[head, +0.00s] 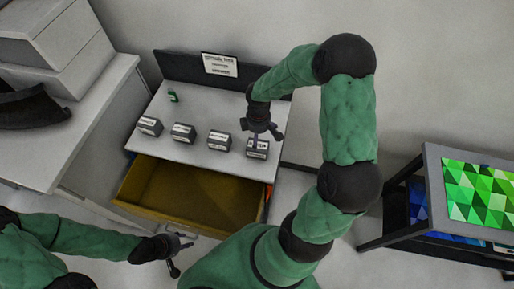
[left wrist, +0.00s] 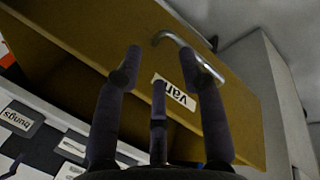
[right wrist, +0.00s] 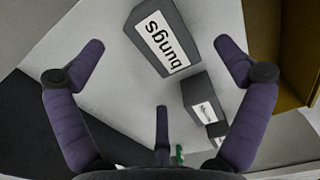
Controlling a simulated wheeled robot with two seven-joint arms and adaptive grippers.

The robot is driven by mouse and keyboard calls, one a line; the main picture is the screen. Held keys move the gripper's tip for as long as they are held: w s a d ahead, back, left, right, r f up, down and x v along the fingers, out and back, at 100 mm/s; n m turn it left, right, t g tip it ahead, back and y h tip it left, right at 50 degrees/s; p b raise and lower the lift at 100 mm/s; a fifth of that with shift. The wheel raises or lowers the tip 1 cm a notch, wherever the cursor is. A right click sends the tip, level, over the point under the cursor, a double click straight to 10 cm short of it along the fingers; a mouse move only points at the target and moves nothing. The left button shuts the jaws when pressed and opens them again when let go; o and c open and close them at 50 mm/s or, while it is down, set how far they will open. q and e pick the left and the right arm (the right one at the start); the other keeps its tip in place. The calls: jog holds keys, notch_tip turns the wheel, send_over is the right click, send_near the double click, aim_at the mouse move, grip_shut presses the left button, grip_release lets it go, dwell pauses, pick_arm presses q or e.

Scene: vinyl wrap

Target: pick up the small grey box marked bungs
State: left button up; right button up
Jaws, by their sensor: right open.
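The small grey box marked bungs (head: 257,153) stands at the right end of a row of grey boxes on the white worktop. Its white label reads clearly in the right wrist view (right wrist: 163,40).
Other grey labelled boxes (head: 219,140) stand to the left in the row. A small green object (head: 173,96) and an upright sign (head: 219,65) are at the back. The yellow-brown drawer (head: 190,192) is open below the worktop's front edge. A screen stand (head: 432,190) is at right.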

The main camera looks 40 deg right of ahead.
jog(key=shift+w+f, duration=0.15)
jog(key=shift+f, duration=0.55)
notch_tip(320, 180, down, 4)
jog(key=shift+w+d+f, duration=0.1)
jog(key=shift+d+f, duration=0.05)
jog(key=c, duration=1.2)
